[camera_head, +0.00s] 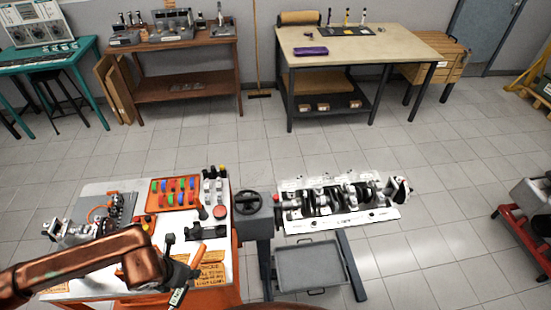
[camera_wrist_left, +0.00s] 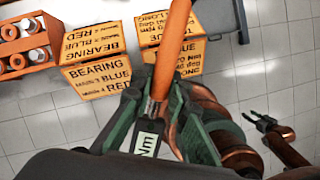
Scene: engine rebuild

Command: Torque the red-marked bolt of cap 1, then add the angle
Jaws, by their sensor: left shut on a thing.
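My left gripper (camera_head: 186,272) is shut on a torque wrench with an orange handle (camera_head: 198,256). In the left wrist view the jaws (camera_wrist_left: 160,105) close around the wrench (camera_wrist_left: 173,45), whose "Nm" label shows near the palm. The wrench is over the front of the white bench. The engine block (camera_head: 348,222), with crankshaft and caps in it, is on the stand to the right, apart from the wrench. Cap 1's red-marked bolt cannot be made out. My right gripper (camera_wrist_left: 264,123) appears in the left wrist view, its fingers apart and empty.
An orange tray of coloured parts (camera_head: 176,206) and a black holder (camera_head: 206,232) are on the bench. Printed yellow cards (camera_wrist_left: 97,76) lie beneath the wrench. A handwheel (camera_head: 247,202) stands between bench and block. A grey drip tray (camera_head: 310,267) is below the block.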

